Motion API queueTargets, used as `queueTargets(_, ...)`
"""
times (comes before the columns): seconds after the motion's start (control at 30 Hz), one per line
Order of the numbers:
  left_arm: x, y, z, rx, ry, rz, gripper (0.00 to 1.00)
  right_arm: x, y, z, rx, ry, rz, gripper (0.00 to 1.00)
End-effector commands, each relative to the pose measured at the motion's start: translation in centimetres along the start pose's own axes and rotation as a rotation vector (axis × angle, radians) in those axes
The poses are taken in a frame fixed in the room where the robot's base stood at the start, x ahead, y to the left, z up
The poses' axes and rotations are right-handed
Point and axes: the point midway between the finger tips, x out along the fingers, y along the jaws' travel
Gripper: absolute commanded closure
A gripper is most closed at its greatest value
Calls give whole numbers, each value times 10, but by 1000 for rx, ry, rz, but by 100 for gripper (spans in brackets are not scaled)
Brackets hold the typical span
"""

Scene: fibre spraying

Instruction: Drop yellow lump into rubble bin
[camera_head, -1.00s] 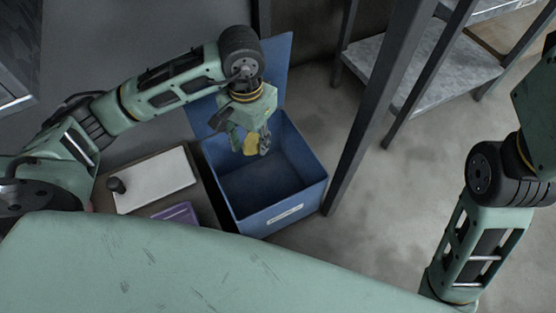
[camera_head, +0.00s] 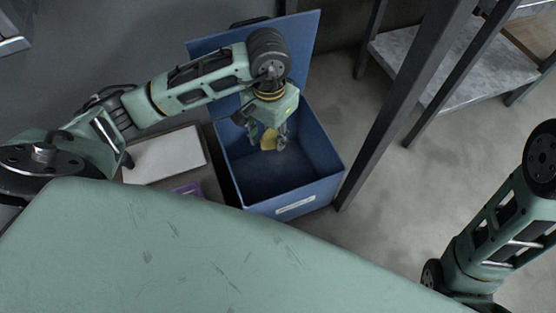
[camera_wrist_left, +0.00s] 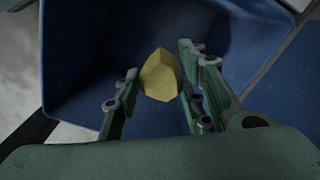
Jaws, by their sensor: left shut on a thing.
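The yellow lump (camera_head: 269,139) is held in my left gripper (camera_head: 268,138), over the open mouth of the blue rubble bin (camera_head: 315,195). The left wrist view shows the yellow lump (camera_wrist_left: 161,75) between the two green fingers, with the blue bin (camera_wrist_left: 85,40) behind and around it. My left gripper is shut on the lump. The lump's exact height relative to the bin's rim is hard to tell. My right arm comes in at the right edge of the head view, but its gripper is out of sight.
The bin's blue lid (camera_head: 303,50) stands open at the back. A dark metal post (camera_head: 390,105) rises close to the bin's right side. A white board (camera_head: 165,154) and a purple item (camera_head: 187,189) lie left of the bin. A grey shelf (camera_head: 440,70) stands at the back right.

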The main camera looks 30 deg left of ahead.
Motion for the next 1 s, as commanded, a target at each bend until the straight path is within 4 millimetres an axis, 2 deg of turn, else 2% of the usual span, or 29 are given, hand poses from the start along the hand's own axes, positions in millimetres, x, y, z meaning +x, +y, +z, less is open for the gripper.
queueTargets(0.07,0,0,0,0,0,0,92,0,0,0,0,0,0,100)
queueTargets(0.1,0,0,0,0,1,0,59,0,0,0,0,0,0,100)
queueTargets(0.3,0,0,0,0,0,0,42,0,0,0,0,0,0,100)
queueTargets(0.7,-6,0,-1,0,2,-1,41,-1,0,0,0,0,1,100)
queueTargets(0.87,-30,-1,-2,0,6,-2,41,0,0,0,0,0,0,100)
queueTargets(1.0,-62,-1,-2,0,8,-2,41,0,0,0,0,0,0,100)
